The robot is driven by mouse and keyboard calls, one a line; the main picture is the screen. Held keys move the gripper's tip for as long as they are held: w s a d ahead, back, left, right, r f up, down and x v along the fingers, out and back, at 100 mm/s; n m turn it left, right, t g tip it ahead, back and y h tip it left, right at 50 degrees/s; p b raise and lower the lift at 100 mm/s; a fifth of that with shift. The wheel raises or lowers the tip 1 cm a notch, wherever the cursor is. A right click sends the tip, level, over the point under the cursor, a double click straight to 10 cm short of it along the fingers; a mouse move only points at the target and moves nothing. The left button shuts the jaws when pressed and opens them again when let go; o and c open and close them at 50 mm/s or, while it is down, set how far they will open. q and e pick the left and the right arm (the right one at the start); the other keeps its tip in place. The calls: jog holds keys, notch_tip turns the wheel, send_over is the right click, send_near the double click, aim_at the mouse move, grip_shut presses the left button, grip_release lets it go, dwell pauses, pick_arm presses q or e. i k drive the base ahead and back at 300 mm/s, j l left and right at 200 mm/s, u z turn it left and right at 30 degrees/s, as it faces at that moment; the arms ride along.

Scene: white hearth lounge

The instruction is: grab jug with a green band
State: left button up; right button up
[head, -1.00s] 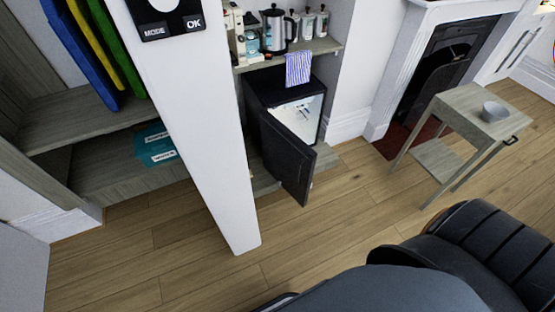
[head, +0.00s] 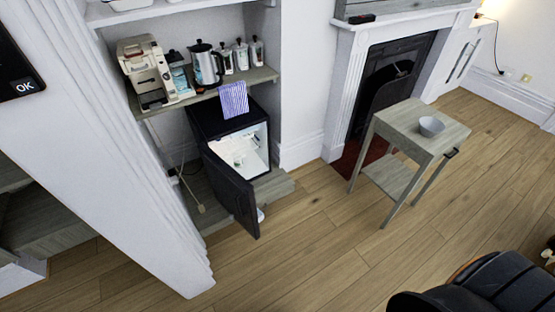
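I cannot make out a jug with a green band in the head view. A silver kettle-like vessel with a black handle (head: 207,66) stands on the wall shelf. To its right stand three small pale containers with dark tops (head: 241,55), too small to tell any band. A small white thing (head: 261,214) shows at floor level by the fridge door, partly hidden. Neither of my grippers is in view.
A coffee machine (head: 150,72) stands on the wall shelf (head: 262,76). A side table (head: 392,121) holds a grey bowl (head: 431,126). Wooden floor (head: 320,250) is clear ahead.

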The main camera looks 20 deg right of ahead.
aim_at(238, 164)
jog(key=l+z, duration=0.1)
jog(key=l, duration=0.2)
jog(key=i+l+u, duration=0.1)
jog(key=i+l, duration=0.2)
jog(key=i+l+u, duration=0.1)
jog(key=i+l, duration=0.15)
jog(key=l, duration=0.15)
jog(key=i+l+u, duration=0.1)
jog(key=i+l, duration=0.15)
jog(key=i+l+u, duration=0.1)
jog(key=i+l, duration=0.15)
jog(key=l, duration=0.25)
jog(key=i+l+u, duration=0.1)
jog(key=i+l, duration=0.15)
jog(key=l, duration=0.15)
